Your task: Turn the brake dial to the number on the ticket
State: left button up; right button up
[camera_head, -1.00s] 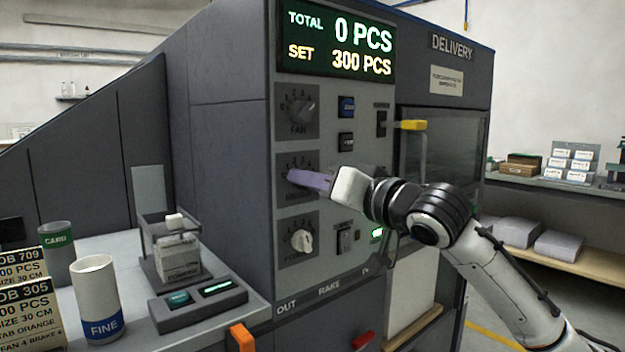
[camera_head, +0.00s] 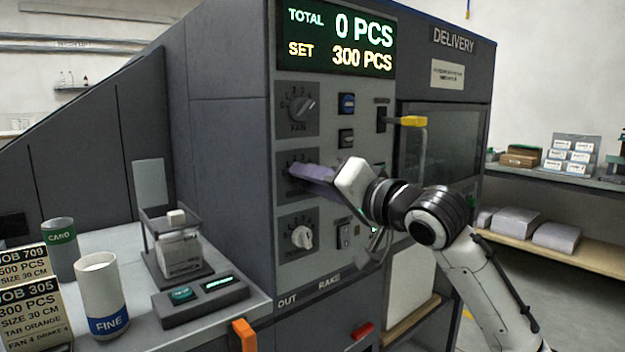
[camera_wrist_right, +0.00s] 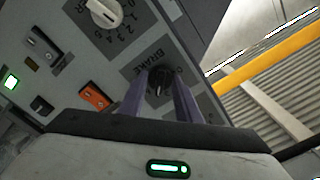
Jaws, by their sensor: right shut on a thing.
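The brake dial is the middle of three dials on the grey machine panel. In the right wrist view its black knob (camera_wrist_right: 159,80) sits on a dark plate lettered BRAKE. The purple fingers of my right gripper (camera_wrist_right: 158,97) are on either side of the knob, shut on it. In the head view the right gripper (camera_head: 305,172) reaches the dial from the right and hides most of it, so its setting cannot be read. The job 305 ticket (camera_head: 32,310) stands at the lower left and reads 300 PCS, tab orange, fan 4, brake 4. My left gripper is out of view.
The fan dial (camera_head: 300,107) is just above and the white-knobbed power dial (camera_head: 302,237) just below. Buttons and a yellow door handle (camera_head: 412,121) lie to the right. A counter at left holds a FINE cup (camera_head: 101,290) and a button box (camera_head: 200,298).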

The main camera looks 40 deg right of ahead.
jog(key=o, duration=1.1)
jog(key=shift+c, duration=0.2)
jog(key=s+b, duration=0.1)
jog(key=s, duration=0.9)
jog(key=shift+s+d, duration=0.15)
jog(key=shift+d, duration=0.25)
